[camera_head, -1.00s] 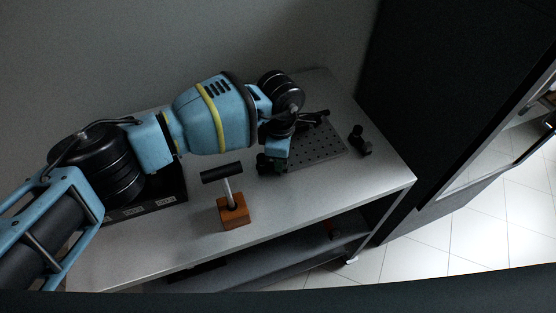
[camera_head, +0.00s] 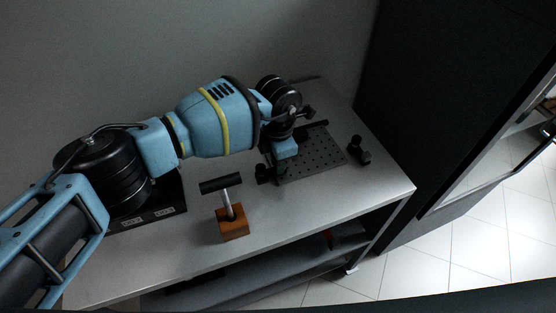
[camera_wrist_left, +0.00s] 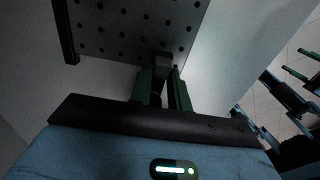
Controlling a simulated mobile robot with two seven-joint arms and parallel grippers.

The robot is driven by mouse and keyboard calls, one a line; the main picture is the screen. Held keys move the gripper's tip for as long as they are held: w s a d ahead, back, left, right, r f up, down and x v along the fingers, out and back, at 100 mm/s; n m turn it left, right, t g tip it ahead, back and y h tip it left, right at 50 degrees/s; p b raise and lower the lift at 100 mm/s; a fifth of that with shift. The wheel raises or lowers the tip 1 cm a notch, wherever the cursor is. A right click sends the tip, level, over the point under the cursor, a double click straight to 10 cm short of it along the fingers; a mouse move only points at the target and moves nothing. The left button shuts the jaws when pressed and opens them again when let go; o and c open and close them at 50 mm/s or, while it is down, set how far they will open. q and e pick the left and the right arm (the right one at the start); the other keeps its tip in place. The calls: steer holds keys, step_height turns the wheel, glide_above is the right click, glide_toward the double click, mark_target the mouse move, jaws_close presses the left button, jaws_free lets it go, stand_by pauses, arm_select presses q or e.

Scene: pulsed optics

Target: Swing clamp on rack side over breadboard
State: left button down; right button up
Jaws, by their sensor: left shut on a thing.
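The grey perforated breadboard (camera_head: 312,157) lies flat on the table, with a black bar along its back edge. It fills the top of the left wrist view (camera_wrist_left: 130,25). My left gripper (camera_wrist_left: 163,78) has its green fingers shut on a small dark clamp part (camera_wrist_left: 162,62) at the breadboard's edge. In the head view a dark clamp (camera_head: 264,174) shows at the front left corner, and my wrist partly hides this side. Another black clamp (camera_head: 358,150) stands right of the breadboard, apart from my gripper. My right gripper (camera_wrist_left: 302,63) shows open and empty at the wrist view's right.
A black T-handled tool stands in an orange-brown block (camera_head: 233,223) near the table's front. A black labelled tray (camera_head: 150,214) lies under my left arm. A tall dark cabinet (camera_head: 455,100) rises at the right. The tabletop (camera_head: 320,205) in front of the breadboard is bare.

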arm_select(q)
steer(key=shift+w+r, duration=0.1)
arm_select(e)
steer(key=shift+w+r, duration=0.1)
steer(key=shift+w, duration=0.3)
arm_select(q)
steer(key=c, duration=1.3)
jaws_free()
arm_select(e)
steer(key=shift+s, duration=0.1)
arm_select(q)
steer(key=shift+r, duration=0.45)
step_height(320, 180, up, 6)
steer(key=shift+r, duration=0.45)
